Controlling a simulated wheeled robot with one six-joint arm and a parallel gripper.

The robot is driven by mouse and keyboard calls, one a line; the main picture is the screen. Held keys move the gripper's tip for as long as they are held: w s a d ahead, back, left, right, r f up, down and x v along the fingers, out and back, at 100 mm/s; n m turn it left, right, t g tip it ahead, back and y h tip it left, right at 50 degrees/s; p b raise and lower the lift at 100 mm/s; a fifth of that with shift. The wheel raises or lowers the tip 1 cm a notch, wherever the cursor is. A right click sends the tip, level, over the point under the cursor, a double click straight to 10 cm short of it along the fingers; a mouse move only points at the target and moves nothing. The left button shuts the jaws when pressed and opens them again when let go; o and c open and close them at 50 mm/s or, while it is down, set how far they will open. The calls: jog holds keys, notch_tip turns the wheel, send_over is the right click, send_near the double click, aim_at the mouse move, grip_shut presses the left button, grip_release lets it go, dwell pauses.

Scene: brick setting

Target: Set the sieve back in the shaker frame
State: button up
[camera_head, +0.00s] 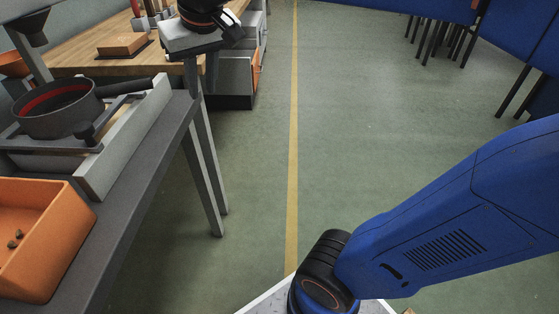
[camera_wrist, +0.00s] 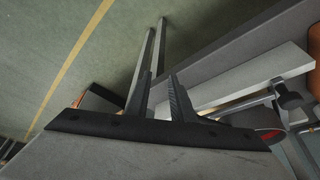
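A dark round sieve (camera_head: 55,108) with a red inside is on the left bench, with its handle (camera_head: 128,87) reaching right over a pale upright board. It sits at a dark frame with a knob (camera_head: 86,134), which I take as the shaker frame; whether it is seated cannot be told. In the wrist view, part of the sieve's red inside (camera_wrist: 268,135) and the knob (camera_wrist: 288,97) show at the right, partly hidden by my gripper. My gripper (camera_head: 201,82) is open and empty, fingers down, right of the handle's end. Its fingers show apart in the wrist view (camera_wrist: 162,85).
An orange bin (camera_head: 40,245) with small pieces stands at the near end of the grey bench (camera_head: 140,190). A wooden table (camera_head: 75,58) behind holds a brick (camera_head: 122,44). The green floor right of the bench is clear, with a yellow line.

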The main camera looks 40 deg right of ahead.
jog(key=s+d+f, duration=0.4)
jog(key=s+f, duration=0.3)
jog(key=f, duration=0.1)
jog(key=s+d+f, duration=0.5)
jog(key=s+f, duration=0.3)
jog(key=f, duration=0.1)
jog(key=shift+d+f, duration=0.25)
jog(key=shift+f, duration=0.05)
